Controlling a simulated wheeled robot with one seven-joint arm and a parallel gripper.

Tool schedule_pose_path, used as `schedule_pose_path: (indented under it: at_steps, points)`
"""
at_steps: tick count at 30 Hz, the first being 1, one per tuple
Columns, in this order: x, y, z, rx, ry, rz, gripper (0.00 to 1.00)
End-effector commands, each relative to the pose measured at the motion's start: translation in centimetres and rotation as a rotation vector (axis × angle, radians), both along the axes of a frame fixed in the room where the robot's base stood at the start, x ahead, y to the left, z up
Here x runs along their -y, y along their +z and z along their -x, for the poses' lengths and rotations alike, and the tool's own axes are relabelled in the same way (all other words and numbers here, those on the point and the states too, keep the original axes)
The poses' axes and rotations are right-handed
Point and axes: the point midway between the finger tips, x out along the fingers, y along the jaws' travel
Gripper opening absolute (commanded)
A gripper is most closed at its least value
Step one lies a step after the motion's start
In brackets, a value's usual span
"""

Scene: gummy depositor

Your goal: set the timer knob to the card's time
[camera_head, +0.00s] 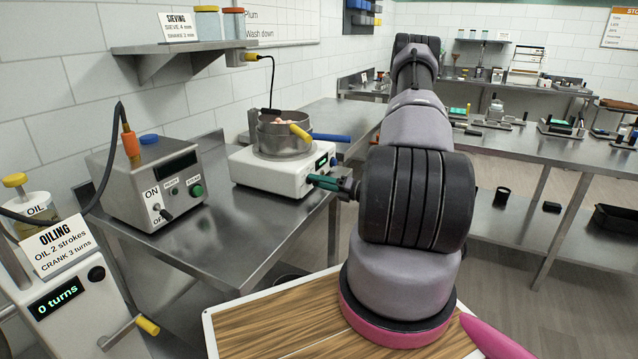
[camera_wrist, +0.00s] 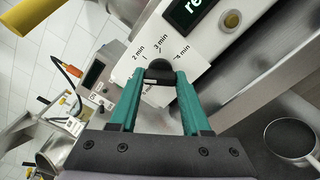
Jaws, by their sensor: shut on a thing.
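The timer knob (camera_wrist: 158,68) is black and round, on the white front of a hotplate-like unit (camera_head: 262,177). My gripper (camera_head: 318,181) reaches the unit's front from the right. Its green fingers (camera_wrist: 157,84) are closed on the knob's sides in the wrist view. The knob's pointer cannot be made out. A sieving card (camera_head: 179,27) stands on the wall shelf; its small lines are hard to read. In the head view, my gripper hides the knob.
A pot (camera_head: 283,132) with yellow and blue handles sits on the unit. A metal control box (camera_head: 150,185) with an ON/OFF switch stands to the left. An oiling card (camera_head: 62,246) and a crank machine (camera_head: 75,305) are at the lower left. Bare steel table lies between.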

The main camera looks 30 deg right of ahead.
Motion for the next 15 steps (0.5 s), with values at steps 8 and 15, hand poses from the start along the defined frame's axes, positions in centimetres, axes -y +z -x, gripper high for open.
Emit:
schedule_pose_path:
  at_steps: [8, 15]
  points:
    - [0.08, -0.07, 0.08, -0.158, -0.001, -0.198, 0.0]
    - [0.12, -0.05, 0.07, -0.269, -0.003, -0.342, 0.0]
